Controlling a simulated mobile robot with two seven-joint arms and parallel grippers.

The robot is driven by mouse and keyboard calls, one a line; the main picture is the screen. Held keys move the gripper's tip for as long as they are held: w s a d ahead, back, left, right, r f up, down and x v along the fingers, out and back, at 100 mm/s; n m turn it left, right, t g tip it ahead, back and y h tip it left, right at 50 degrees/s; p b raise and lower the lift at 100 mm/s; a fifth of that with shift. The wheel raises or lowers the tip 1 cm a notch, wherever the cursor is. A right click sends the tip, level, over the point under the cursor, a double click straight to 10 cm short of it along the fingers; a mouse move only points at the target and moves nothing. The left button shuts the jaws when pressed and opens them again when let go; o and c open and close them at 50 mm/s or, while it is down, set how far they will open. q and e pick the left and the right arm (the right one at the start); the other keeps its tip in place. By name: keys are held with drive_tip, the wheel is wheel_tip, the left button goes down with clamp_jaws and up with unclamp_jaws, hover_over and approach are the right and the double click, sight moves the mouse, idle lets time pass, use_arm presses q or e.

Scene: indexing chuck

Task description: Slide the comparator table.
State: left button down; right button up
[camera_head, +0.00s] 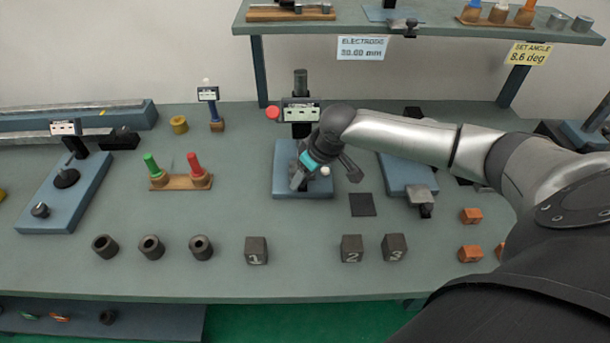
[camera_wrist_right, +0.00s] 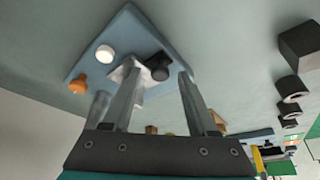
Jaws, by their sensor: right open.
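A gauge stand with a small display (camera_head: 300,112) and a red knob (camera_head: 272,113) stands mid-bench on a blue base (camera_head: 284,186); I take it as the comparator. My right gripper (camera_head: 325,178) is open over this base, its fingers spread, and it hides much of the table part. A white knob (camera_head: 325,170) shows between the fingers. In the right wrist view the open fingers (camera_wrist_right: 160,78) point at a blue plate (camera_wrist_right: 128,22) bearing a pale block (camera_wrist_right: 124,72), a black cylinder (camera_wrist_right: 157,66), a white knob and an orange knob (camera_wrist_right: 77,86). Contact cannot be told. My left gripper is not in view.
Numbered dark blocks (camera_head: 256,251) and dark rings (camera_head: 151,247) line the front. A wooden rack with green and red plugs (camera_head: 181,181) stands left. Another blue fixture (camera_head: 406,178) lies right, under my arm. A shelf (camera_head: 430,32) spans the back.

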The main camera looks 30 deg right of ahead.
clamp_jaws()
idle(0.4)
idle(1.0)
